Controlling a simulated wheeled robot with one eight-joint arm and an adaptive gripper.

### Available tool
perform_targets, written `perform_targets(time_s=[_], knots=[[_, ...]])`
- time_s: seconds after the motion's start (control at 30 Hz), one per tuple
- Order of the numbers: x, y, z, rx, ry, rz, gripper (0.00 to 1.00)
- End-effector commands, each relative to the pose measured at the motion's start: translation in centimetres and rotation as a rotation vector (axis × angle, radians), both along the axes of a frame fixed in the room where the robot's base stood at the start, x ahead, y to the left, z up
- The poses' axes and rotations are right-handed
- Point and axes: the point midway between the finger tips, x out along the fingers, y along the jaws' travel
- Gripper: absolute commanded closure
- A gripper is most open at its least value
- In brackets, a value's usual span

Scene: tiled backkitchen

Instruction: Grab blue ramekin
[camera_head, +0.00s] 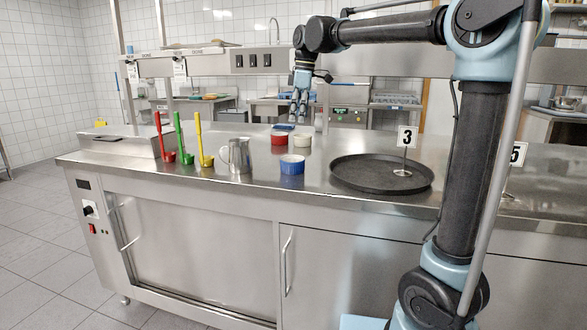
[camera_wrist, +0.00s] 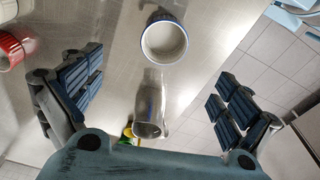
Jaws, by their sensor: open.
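The blue ramekin (camera_head: 291,168), white inside, stands upright on the steel counter near its front edge. In the wrist view it shows from above (camera_wrist: 165,41), beyond the space between my fingers, at the upper middle. My gripper (camera_head: 299,108) is open, empty and pointing down, above the counter and apart from the ramekin. In the wrist view the two fingers of my gripper (camera_wrist: 157,98) are spread wide at left and right, with a metal pitcher (camera_wrist: 150,105) below and between them.
A red ramekin (camera_head: 279,138) and a white one (camera_head: 303,139) stand behind the blue one. The metal pitcher (camera_head: 236,157) is to its left, beyond it red (camera_head: 168,157), green (camera_head: 186,157) and yellow (camera_head: 205,160) ladles. A dark round tray (camera_head: 360,180) with sign 3 (camera_head: 407,136) lies right.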

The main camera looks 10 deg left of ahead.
Motion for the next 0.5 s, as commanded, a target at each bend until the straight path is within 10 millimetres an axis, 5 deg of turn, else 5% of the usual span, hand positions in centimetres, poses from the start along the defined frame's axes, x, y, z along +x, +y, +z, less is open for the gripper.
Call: perform_targets(time_s=[0.5], knots=[[-0.6, 1.8, -8.8, 0.0, 0.0, 0.012, 0.03]])
